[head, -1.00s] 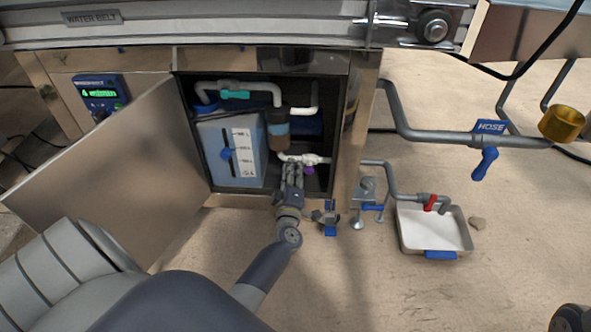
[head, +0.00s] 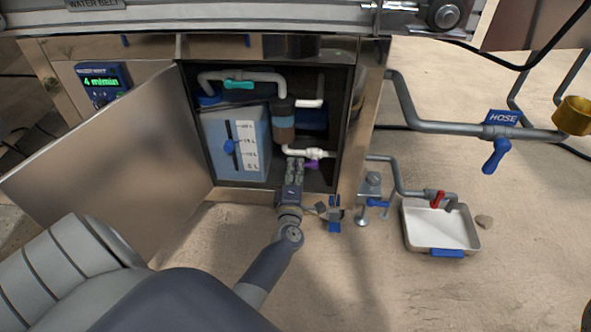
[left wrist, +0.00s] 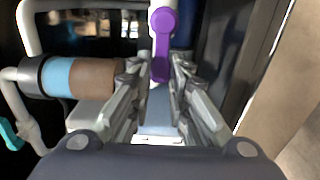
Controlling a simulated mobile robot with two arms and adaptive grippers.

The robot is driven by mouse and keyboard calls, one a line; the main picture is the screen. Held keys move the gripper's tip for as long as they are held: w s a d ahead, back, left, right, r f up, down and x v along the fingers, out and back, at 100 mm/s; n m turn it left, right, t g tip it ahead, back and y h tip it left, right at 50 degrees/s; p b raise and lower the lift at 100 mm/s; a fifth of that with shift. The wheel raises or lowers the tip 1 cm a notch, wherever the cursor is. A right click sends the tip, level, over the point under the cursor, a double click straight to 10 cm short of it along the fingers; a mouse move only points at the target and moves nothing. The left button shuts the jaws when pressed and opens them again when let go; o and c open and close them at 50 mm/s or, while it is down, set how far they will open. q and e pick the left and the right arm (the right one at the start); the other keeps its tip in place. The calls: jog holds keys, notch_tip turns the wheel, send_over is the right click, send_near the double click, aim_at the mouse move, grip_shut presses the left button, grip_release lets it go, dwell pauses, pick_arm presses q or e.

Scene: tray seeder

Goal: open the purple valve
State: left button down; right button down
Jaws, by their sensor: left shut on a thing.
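The purple valve (head: 312,163) sits on a white pipe low in the open cabinet, beside the tip of my left gripper (head: 295,160). In the left wrist view the purple handle (left wrist: 163,35) runs down the picture from its round hub. Its lower end lies between the fingertips of my left gripper (left wrist: 158,68), which is shut on it. The fingers partly hide the valve in the head view. My right gripper is not in view.
The cabinet door (head: 110,150) stands open on the left. A blue tank (head: 215,150) and a brown-and-blue filter (head: 283,125) stand inside near my gripper. A teal valve (head: 238,85) is above. A white tray (head: 410,235) lies on the floor at right.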

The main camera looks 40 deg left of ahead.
pick_arm(q)
jog(key=c, duration=1.5)
grip_release()
jog(key=v, duration=1.2)
jog(key=shift+s, duration=0.1)
